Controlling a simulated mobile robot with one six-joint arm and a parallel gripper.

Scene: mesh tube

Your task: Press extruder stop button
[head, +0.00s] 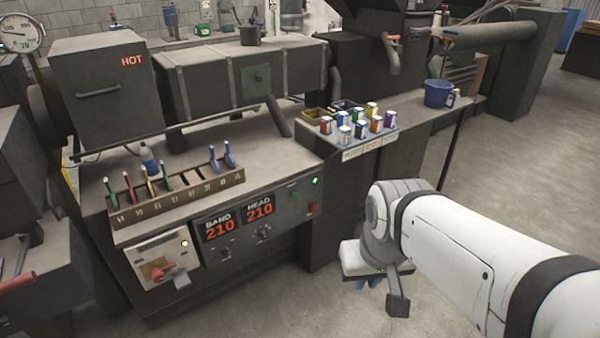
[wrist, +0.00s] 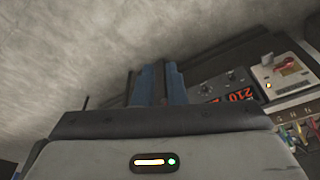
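The extruder's control panel (head: 271,238) faces forward in the head view. A small red button (head: 313,209), which looks like the stop button, sits at its right end. A green button (head: 294,195) is up and left of it, and a lit green lamp (head: 315,180) is above it. My gripper (head: 366,284) is low in front of the machine, right of and below the red button and apart from it. In the wrist view its blue fingers (wrist: 159,84) are together with nothing seen between them. I cannot make out the red button in the wrist view.
A red rotary switch (head: 163,271) is on a pale box at the panel's left. Displays reading 210 (head: 240,218) and knobs lie between. A tool rack (head: 177,193) and small coloured containers (head: 361,122) stand on top. The floor (head: 500,190) at right is open.

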